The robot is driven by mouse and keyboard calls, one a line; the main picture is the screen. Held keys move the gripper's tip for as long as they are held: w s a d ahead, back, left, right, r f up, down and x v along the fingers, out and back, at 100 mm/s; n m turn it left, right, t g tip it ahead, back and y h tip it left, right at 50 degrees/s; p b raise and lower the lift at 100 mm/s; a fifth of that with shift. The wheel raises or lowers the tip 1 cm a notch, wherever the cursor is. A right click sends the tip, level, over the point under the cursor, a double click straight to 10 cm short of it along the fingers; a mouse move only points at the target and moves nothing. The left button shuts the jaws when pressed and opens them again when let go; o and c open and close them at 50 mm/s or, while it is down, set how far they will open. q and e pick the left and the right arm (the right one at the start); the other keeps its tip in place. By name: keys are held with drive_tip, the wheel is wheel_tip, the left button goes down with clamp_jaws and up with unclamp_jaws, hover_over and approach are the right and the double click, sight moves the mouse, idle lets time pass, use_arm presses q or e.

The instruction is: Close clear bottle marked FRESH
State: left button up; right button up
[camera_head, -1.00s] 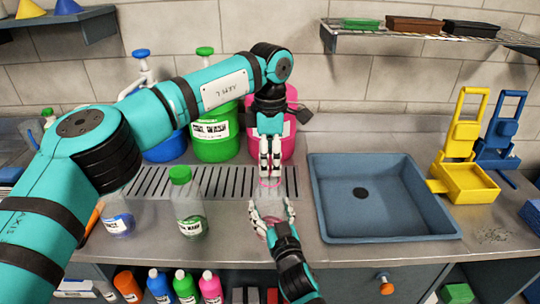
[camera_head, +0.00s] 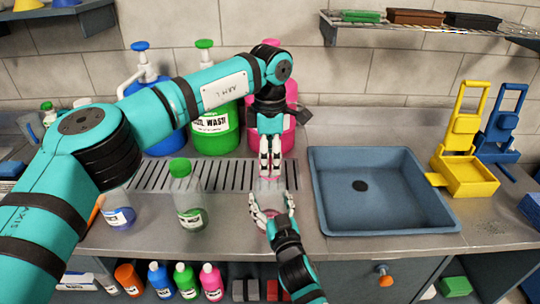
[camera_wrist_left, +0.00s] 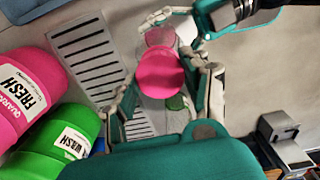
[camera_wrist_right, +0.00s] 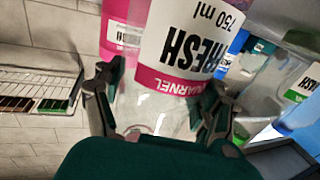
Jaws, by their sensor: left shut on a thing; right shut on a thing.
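The clear bottle marked FRESH (camera_wrist_right: 155,105) has a white and pink label and shows upside down in the right wrist view. My right gripper (camera_head: 272,207) is shut on the bottle's body and holds it in front of the drain grille. My left gripper (camera_head: 270,177) comes down from above the bottle. In the left wrist view a round pink cap (camera_wrist_left: 160,72) sits between its fingers, which are shut on it. The clear bottle also shows past the cap in that view (camera_wrist_left: 160,37). I cannot tell whether cap and bottle touch.
A green-capped clear bottle (camera_head: 189,205) and another clear bottle (camera_head: 118,210) stand to the left. A blue sink (camera_head: 335,215) lies to the right. Large green (camera_head: 216,142) and pink (camera_head: 289,140) jugs stand behind. Bare counter lies near the front edge.

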use_arm(q)
drive_tip(key=shift+f, duration=0.55)
drive_tip(key=m, duration=1.1)
drive_tip(key=shift+m, duration=0.3)
drive_tip(key=m, duration=0.6)
drive_tip(key=shift+f, duration=0.1)
drive_tip(key=m, duration=0.4)
drive_tip(key=shift+m, duration=0.4)
drive_tip(key=m, duration=0.3)
drive_tip(key=shift+m, duration=0.3)
drive_tip(key=o, duration=0.7)
